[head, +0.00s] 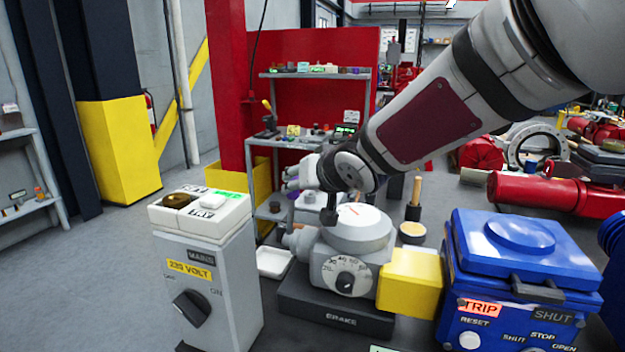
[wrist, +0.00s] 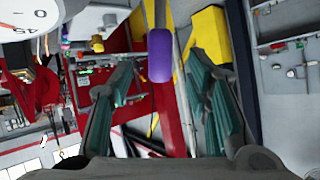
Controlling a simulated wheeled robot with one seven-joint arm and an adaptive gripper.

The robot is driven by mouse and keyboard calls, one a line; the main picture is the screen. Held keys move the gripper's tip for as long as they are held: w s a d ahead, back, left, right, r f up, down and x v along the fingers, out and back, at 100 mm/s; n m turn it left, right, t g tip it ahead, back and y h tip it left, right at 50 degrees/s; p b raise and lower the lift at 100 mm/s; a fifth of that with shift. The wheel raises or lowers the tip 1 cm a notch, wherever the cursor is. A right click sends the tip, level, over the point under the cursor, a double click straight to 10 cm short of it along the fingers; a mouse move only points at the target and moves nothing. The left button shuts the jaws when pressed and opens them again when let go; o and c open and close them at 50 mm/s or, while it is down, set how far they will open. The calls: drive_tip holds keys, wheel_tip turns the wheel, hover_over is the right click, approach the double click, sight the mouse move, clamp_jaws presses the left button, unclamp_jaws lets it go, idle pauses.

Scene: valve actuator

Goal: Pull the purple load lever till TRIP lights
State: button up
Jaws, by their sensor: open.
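The purple load lever (wrist: 160,55) shows in the wrist view as a rounded purple grip on a pale stem. It lies between the two teal fingers of my gripper (wrist: 163,92), with gaps visible on both sides. The fingers are open and I see no clear contact. In the head view my gripper (head: 304,174) is over the left side of the grey brake unit (head: 325,262), and the lever is hidden there. The TRIP label (head: 480,308) on the blue box (head: 515,262) appears bright orange-red, while the SHUT label (head: 552,315) is dark.
A grey mains cabinet (head: 207,285) stands left of the brake unit. A yellow block (head: 411,282) sits between the brake unit and the blue box. A white dial (head: 355,222) tops the brake unit. A white tray (head: 273,262) and shelves (head: 312,142) are behind.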

drive_tip(key=shift+v, duration=2.55)
drive_tip(key=shift+d, duration=0.15)
